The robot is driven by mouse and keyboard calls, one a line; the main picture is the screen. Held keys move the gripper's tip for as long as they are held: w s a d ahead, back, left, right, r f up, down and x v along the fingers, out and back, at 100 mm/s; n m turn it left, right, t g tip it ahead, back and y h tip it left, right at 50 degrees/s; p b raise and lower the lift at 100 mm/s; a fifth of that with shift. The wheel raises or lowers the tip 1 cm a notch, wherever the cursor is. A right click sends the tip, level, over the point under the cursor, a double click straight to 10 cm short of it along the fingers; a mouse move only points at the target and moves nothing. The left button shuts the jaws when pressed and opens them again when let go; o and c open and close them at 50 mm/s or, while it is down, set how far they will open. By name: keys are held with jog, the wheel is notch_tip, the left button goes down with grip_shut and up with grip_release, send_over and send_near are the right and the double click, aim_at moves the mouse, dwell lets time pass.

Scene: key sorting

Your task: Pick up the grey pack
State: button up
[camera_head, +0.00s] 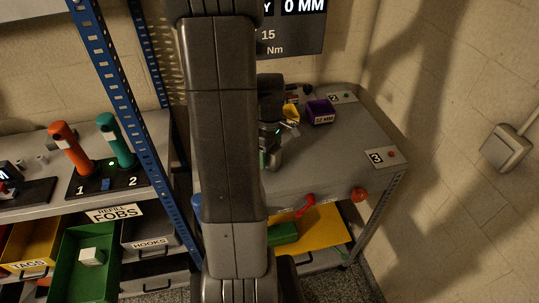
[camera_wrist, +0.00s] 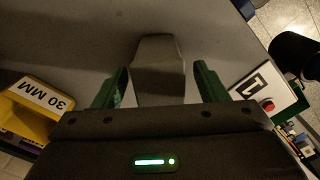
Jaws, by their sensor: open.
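The grey pack (camera_wrist: 158,66) is a dark grey block on the grey table top (camera_wrist: 95,22), in the upper middle of the wrist view. My gripper (camera_wrist: 160,84) is open, with one green finger on each side of the pack. A gap shows between the pack and each finger, narrower on the left. In the head view my gripper (camera_head: 268,152) is low over the left part of the table, and my arm hides much of that area. I cannot make out the grey pack there.
A plate marked 1 (camera_wrist: 262,97) with a red button is at the right. A purple block marked 12 MM (camera_head: 320,111) sits farther back. The table's right front is clear, beside a plate marked 3 (camera_head: 378,158).

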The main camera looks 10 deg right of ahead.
jog(key=shift+f, duration=0.25)
jog(key=c, duration=1.1)
jog(key=shift+r, duration=0.1)
